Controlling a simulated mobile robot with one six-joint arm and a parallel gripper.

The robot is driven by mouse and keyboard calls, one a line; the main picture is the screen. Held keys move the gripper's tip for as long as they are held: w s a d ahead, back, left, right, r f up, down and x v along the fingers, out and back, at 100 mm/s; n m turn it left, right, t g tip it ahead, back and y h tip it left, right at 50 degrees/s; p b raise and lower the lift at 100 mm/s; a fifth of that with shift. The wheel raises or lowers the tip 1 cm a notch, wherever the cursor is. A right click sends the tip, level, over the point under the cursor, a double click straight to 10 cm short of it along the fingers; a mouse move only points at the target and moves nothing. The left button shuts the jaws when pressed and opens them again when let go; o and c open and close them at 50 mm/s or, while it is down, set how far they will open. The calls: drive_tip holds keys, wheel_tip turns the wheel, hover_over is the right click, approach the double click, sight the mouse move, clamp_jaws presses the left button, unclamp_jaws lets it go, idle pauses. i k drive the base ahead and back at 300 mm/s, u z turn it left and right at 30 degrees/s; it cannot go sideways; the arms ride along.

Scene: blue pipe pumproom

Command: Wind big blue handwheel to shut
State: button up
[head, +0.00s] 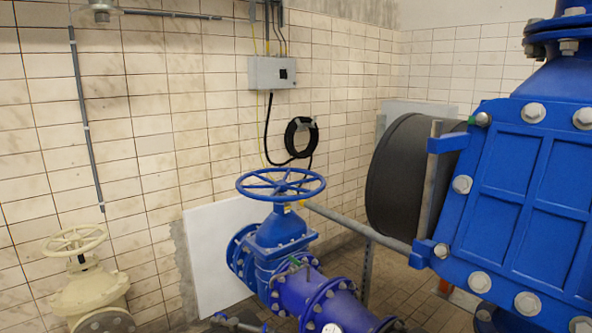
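The big blue handwheel (281,192) lies level on top of a blue gate valve (279,240) near the middle of the head view. It is a spoked ring, seen slightly from above, with nothing touching it. How far the valve is open or shut cannot be told. My gripper is not in view.
A large blue valve body (525,190) with a black pipe section (412,180) fills the right side. A cream valve with its own handwheel (74,241) stands at lower left. A grey pipe (357,226) runs right of the blue valve. Blue pipework (322,298) extends toward the front.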

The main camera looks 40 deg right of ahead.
sight(280, 186)
drive_tip(key=z, duration=0.05)
drive_tip(key=i, duration=1.45)
drive_tip(key=z, duration=0.55)
